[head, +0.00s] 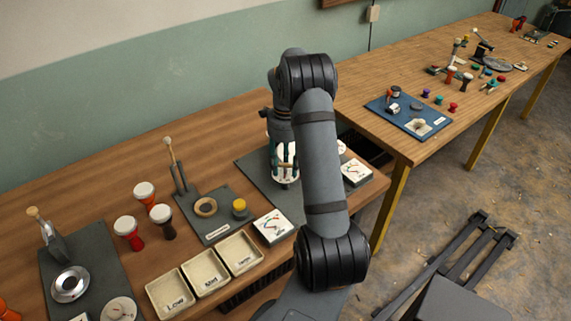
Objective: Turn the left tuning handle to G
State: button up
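My arm reaches up and over, and its wrist points down at the dark mat (252,168) near the right end of the near table. My gripper (284,163) is low over a white round piece (286,178) on that mat. Dark green upright parts show around it, too small to tell apart from my fingers. I cannot tell whether my fingers are open or shut. A white dial box (356,173) stands just right of my arm. No tuning handle or letter G can be made out; my arm hides part of this station.
A second dial box (272,227) and three cream trays (205,277) stand along the front edge. Small goblet drums (145,193) and a mallet stand (180,188) are further left. A second table (370,85) holds a blue mat (408,116) at the right.

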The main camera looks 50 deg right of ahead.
jog(key=shift+c, duration=1.2)
grip_shut()
